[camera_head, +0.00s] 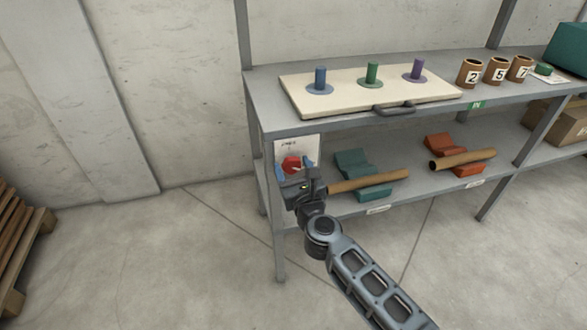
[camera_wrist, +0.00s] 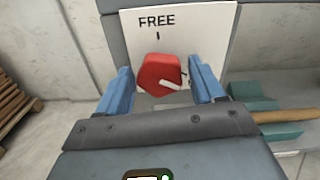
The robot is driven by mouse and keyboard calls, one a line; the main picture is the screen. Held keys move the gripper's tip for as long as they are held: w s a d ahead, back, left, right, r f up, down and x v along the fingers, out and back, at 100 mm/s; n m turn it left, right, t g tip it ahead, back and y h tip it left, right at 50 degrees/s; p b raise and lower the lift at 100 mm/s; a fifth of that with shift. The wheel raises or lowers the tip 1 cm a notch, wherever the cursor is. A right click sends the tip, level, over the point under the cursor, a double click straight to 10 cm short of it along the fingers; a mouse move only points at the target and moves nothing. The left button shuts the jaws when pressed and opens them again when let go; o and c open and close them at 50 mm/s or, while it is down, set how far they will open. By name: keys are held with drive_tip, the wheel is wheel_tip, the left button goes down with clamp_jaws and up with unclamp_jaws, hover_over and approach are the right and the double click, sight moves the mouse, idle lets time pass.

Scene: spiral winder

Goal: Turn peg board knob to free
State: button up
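A red knob (camera_wrist: 160,74) sits on a white plate (camera_wrist: 212,22) marked "FREE" above a short tick. The knob's white pointer points right and slightly down in the wrist view, away from the tick. In the head view the knob (camera_head: 291,162) is partly hidden behind my gripper (camera_head: 295,169). My gripper (camera_wrist: 163,86) is open, with one blue finger on each side of the knob. Whether either finger touches it, I cannot tell. The cream peg board (camera_head: 440,92) lies on the upper shelf with blue, green and purple pegs standing on it.
A grey shelf unit (camera_head: 268,122) carries the plate at its left end. Right of the plate, teal (camera_head: 350,162) and orange (camera_head: 440,146) cradles and brown tubes lie on the lower shelf. Numbered cups (camera_head: 497,72) stand above. A wooden pallet stack is far left; the floor between is clear.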

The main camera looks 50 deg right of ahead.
drive_tip(key=c, duration=0.9)
drive_tip(key=shift+n, duration=0.3)
drive_tip(key=n+p, duration=0.3)
drive_tip(key=n, duration=0.1)
drive_tip(key=shift+r, duration=0.1)
drive_tip(key=n+p, duration=0.2)
drive_tip(key=n, duration=0.3)
drive_tip(key=shift+n, duration=0.4)
drive_tip(key=n+p, duration=0.2)
drive_tip(key=n, duration=0.1)
drive_tip(key=shift+a+n, duration=0.1)
drive_tip(key=shift+n, duration=0.2)
drive_tip(key=n+p, duration=0.2)
drive_tip(key=n, duration=0.1)
drive_tip(key=shift+n, duration=0.4)
drive_tip(key=n+p, duration=0.1)
drive_tip(key=n, duration=0.2)
drive_tip(key=n+p, duration=0.1)
drive_tip(key=n, duration=0.1)
drive_tip(key=shift+f+n+p, duration=0.2)
drive_tip(key=shift+n+p, duration=0.2)
drive_tip(key=shift+n, duration=0.3)
